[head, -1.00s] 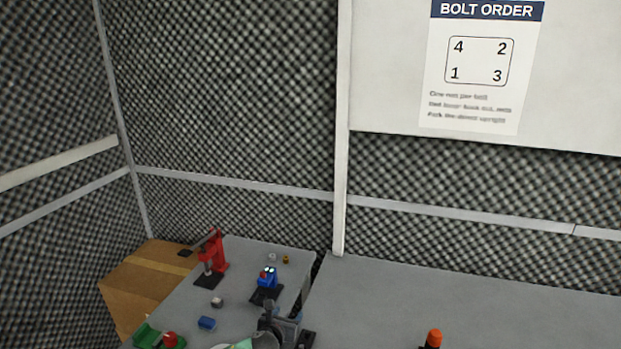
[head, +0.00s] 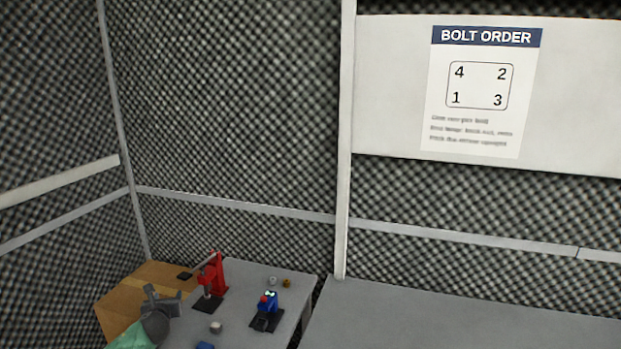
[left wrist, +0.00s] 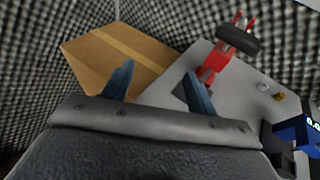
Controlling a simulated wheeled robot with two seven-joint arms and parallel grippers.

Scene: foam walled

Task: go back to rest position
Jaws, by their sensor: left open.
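My left gripper (head: 161,300) is at the lower left of the head view, above the left part of the grey table (head: 240,333) and in front of the cardboard box. In the left wrist view its two blue-grey fingers (left wrist: 158,85) are spread apart with nothing between them. The gripper is empty and apart from the things on the table. My right gripper is not in view.
A red press (head: 217,275) and a small blue device (head: 267,305) stand on the table. A blue block (head: 205,346) lies near the front. A cardboard box (head: 120,300) stands left. Foam walls enclose the back. The grey surface at right (head: 440,320) looks clear.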

